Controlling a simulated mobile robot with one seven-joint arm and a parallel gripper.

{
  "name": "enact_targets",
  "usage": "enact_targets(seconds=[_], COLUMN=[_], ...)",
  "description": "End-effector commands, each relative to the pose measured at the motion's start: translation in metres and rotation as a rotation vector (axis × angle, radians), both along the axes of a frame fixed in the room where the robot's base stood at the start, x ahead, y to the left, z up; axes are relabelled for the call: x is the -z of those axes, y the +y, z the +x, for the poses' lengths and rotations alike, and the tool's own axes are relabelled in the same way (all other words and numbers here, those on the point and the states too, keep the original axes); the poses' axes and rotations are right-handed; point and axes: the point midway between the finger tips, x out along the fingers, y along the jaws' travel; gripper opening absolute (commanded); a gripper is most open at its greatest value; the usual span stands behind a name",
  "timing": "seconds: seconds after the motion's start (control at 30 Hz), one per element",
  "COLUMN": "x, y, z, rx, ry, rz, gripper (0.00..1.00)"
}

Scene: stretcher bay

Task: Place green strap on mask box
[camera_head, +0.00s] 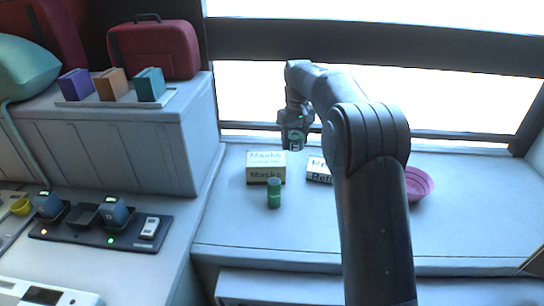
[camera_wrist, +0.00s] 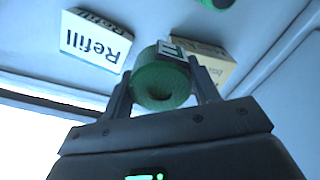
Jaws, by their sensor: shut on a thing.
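My gripper (camera_head: 295,140) is above the back of the counter, just right of and behind the mask box (camera_head: 266,169). In the wrist view, its two fingers are shut on a rolled green strap (camera_wrist: 161,86) with a pale label. The mask box, a cream carton marked "Masks", stands upright on the counter. Part of it shows behind the held strap in the wrist view (camera_wrist: 213,64). A second green roll (camera_head: 274,193) stands on the counter in front of the mask box, apart from it. Its edge also shows at the top of the wrist view (camera_wrist: 216,3).
A white "Refill" box (camera_head: 319,170) lies right of the mask box, partly hidden by my arm. A pink bowl (camera_head: 419,183) is farther right. A dark charger tray (camera_head: 100,229) and colored packs (camera_head: 111,84) are at left. The front of the counter is clear.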

Motion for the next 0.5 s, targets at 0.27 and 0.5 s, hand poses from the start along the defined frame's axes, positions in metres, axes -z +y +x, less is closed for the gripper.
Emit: enact_targets(seconds=[0.27, 0.5], x=[0.035, 0.046], y=[0.055, 0.067], z=[0.015, 0.018], rx=[-0.001, 0.0], ry=[0.001, 0.001], rz=[-0.001, -0.001], gripper=[0.31, 0.31])
